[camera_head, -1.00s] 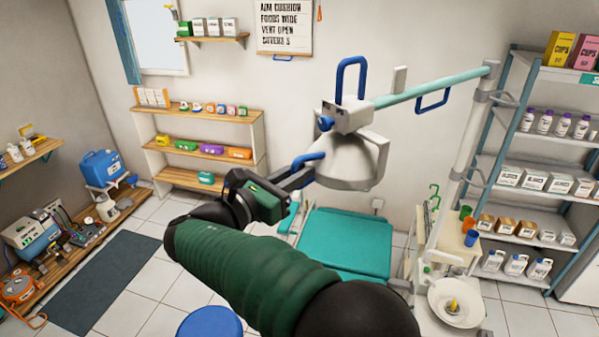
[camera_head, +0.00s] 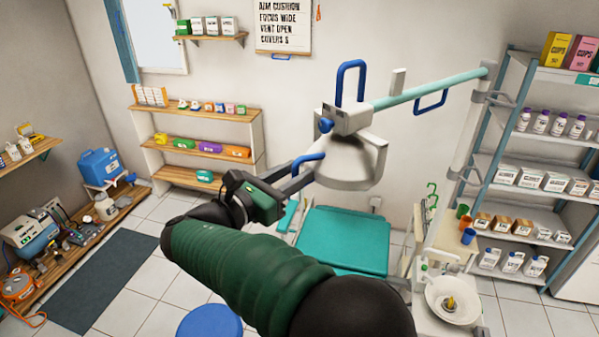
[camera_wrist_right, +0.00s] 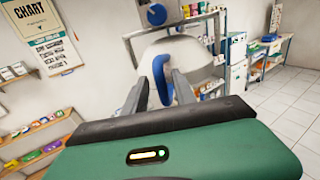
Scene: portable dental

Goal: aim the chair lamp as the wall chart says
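The chair lamp (camera_head: 347,160) has a white dome head, a blue upper loop handle (camera_head: 350,80) and a blue lower handle (camera_head: 307,163). It hangs from a teal arm (camera_head: 430,87) above the teal chair cushion (camera_head: 345,238). The wall chart (camera_head: 284,25) reads "AIM CUSHION, FOCUS WIDE, VENT OPEN, COVERS 5". My right gripper (camera_head: 298,180) is at the lower handle. In the right wrist view, its fingers (camera_wrist_right: 160,84) stand apart, with the blue handle (camera_wrist_right: 158,78) between them; contact is unclear. My left gripper is out of view.
A side unit with a white basin (camera_head: 454,300) and cups stands right of the chair. A loaded shelf rack (camera_head: 520,165) is at the right. A blue stool (camera_head: 210,322) is in front. The dark mat (camera_head: 105,280) and the floor at left are clear.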

